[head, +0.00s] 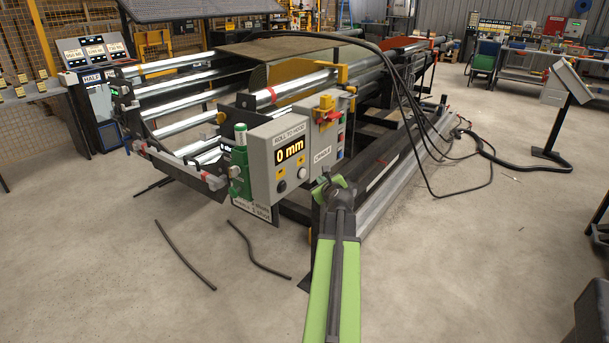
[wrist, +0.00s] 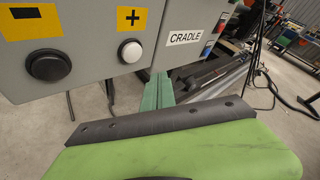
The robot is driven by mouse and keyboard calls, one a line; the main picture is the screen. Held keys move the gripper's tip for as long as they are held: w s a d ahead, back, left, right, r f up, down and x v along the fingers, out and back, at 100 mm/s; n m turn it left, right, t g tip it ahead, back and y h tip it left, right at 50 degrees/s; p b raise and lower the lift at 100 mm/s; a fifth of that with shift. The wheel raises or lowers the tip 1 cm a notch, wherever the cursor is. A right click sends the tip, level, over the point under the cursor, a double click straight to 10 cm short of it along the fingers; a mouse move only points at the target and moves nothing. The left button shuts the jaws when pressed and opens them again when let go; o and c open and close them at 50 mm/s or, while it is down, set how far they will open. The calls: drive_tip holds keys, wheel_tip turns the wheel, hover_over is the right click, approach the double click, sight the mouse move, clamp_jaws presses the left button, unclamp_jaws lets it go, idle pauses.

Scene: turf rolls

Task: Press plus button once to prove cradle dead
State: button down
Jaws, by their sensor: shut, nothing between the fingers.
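The grey control box (head: 262,163) on the machine's near end reads "ROLL TO HOOD" and its display (head: 290,150) shows 0 mm. Below it, the white plus button (head: 302,173) sits under a yellow plus label, right of the black minus button (head: 282,187). In the wrist view the white plus button (wrist: 131,50) and black minus button (wrist: 48,65) are at upper left. The grey cradle box (head: 322,140) stands beside it; its CRADLE label (wrist: 185,37) shows. My gripper (head: 330,185) is shut and empty, its green fingertips (wrist: 158,78) below and right of the plus button. Contact is not visible.
A yellow and red switch (head: 325,112) is on the cradle box. Black hoses (head: 425,150) hang at the right of the roller machine. A green cylinder (head: 240,150) is left of the display. Loose black hoses (head: 185,255) lie on the otherwise clear front floor.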

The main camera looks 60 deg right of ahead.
drive_tip(key=shift+w, duration=2)
idle(0.4)
drive_tip(key=shift+w, duration=0.45)
drive_tip(key=shift+w, duration=0.4)
idle(0.5)
drive_tip(key=shift+s, duration=0.85)
drive_tip(key=s, duration=0.5)
idle(0.3)
